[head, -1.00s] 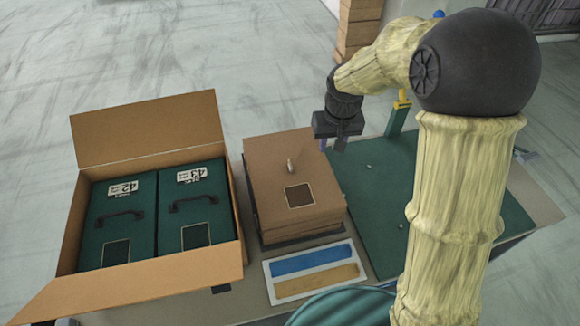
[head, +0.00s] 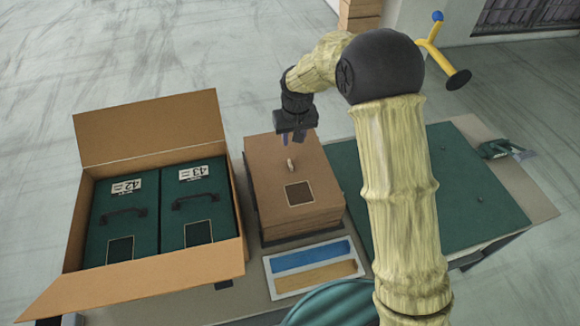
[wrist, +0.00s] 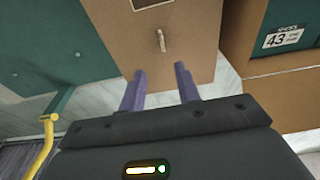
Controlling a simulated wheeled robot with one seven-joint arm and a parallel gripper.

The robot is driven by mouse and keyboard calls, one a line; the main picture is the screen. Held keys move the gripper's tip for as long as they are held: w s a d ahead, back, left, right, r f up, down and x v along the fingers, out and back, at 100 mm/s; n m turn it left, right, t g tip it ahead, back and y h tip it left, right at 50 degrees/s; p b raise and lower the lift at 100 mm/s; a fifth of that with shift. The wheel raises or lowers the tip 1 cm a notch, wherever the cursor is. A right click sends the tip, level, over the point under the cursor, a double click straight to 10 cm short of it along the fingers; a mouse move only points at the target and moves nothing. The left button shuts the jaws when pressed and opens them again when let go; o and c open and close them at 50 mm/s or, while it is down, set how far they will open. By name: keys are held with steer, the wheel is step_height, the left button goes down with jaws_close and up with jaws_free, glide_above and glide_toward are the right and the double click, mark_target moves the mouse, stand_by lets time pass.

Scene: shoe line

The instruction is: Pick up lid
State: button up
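The brown cardboard lid (head: 270,165) tops a stack on the table in the head view, with a small pale knob (head: 291,164) and a dark square patch near its front. The lid (wrist: 190,35) and its upright knob (wrist: 161,40) also show in the wrist view. My gripper (head: 293,140) is over the lid's back edge, behind the knob. In the wrist view its two purple fingers (wrist: 159,78) are apart with nothing between them, and the knob lies beyond their tips.
An open cardboard box (head: 150,125) at the left holds two green boxes labelled 42 and 43. A tray with blue and tan strips (head: 268,268) lies in front of the stack. A green mat (head: 460,190) covers the right side, with a green tool (head: 500,148) at its edge.

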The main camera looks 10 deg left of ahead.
steer(key=p, duration=0.2)
glide_above(290, 162)
steer(key=s+d, duration=0.1)
step_height(290, 162, down, 8)
steer(key=shift+s+r, duration=0.1)
steer(key=shift+w+a+f+p, duration=0.15)
steer(key=shift+f+p, duration=0.25)
steer(key=shift+f, duration=0.45)
steer(key=shift+w+a+f+p, duration=0.1)
steer(key=shift+f+p, duration=0.3)
steer(key=shift+f, duration=0.5)
steer(key=shift+w+a+f+p, duration=0.15)
steer(key=shift+f+p, duration=0.25)
steer(key=shift+f, duration=0.45)
jaws_close()
steer(key=shift+w, duration=0.1)
